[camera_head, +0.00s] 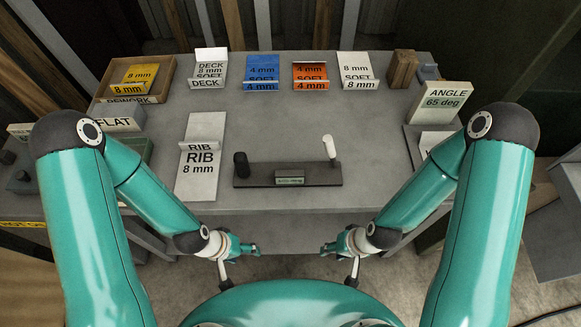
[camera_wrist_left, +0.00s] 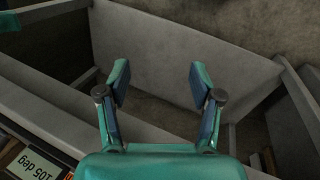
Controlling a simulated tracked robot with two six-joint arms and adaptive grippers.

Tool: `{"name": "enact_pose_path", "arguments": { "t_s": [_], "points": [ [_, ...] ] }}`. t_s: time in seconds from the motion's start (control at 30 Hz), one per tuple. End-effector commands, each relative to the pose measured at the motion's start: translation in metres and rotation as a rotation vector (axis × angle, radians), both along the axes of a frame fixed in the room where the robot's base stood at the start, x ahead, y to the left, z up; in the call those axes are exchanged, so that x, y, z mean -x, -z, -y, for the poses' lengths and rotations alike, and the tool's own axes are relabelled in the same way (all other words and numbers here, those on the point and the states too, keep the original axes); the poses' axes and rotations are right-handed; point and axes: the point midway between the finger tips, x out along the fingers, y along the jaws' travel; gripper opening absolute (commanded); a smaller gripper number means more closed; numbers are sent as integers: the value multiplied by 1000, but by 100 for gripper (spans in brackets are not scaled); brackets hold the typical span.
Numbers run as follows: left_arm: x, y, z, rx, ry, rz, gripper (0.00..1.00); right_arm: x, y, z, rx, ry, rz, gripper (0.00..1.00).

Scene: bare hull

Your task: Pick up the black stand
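The black stand (camera_head: 312,172) is a long, low dark base lying on the grey table near its front edge in the head view. A black cylinder rises at its left end, a white-topped upright at its right end, and a small pale label sits at its front middle. My left gripper (camera_head: 250,248) is in front of the table, below and left of the stand, apart from it. In the left wrist view its two fingers (camera_wrist_left: 158,82) are spread with nothing between them. My right gripper (camera_head: 329,248) is also in front of the table, apart from the stand; its fingers are seen edge-on.
A RIB 8 mm card (camera_head: 204,130) lies left of the stand. Several labelled card holders (camera_head: 262,70) line the back, with a wooden tray (camera_head: 104,88) at left. An ANGLE 65 deg block (camera_head: 442,102) stands at right. The table (camera_head: 290,120) is bare behind the stand.

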Motion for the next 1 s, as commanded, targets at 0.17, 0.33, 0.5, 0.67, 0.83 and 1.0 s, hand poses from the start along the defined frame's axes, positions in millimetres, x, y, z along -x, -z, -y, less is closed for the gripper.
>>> {"name": "enact_pose_path", "arguments": {
  "t_s": [0.17, 0.33, 0.5, 0.67, 0.83, 1.0],
  "points": [
    [-4, -2, 1, 3, -1, -7, 65, 0, -1, 0, 0, 0, 0, 40],
    [-17, -8, 8, 14, 0, -56, 65, 0, 0, 0, 0, 0, 0, 40],
    [-40, -30, 15, 7, -2, -157, 65, 0, 1, 0, 0, 0, 0, 40],
    [-62, -60, 18, -47, -12, -275, 65, 0, 2, 0, 0, 0, 0, 40],
    [-85, -106, 13, -153, -38, -376, 65, 0, 3, 0, 0, 0, 0, 40],
    [-133, -169, 7, -274, -1, -314, 65, 0, 4, 0, 0, 0, 0, 40]
  ]
}}
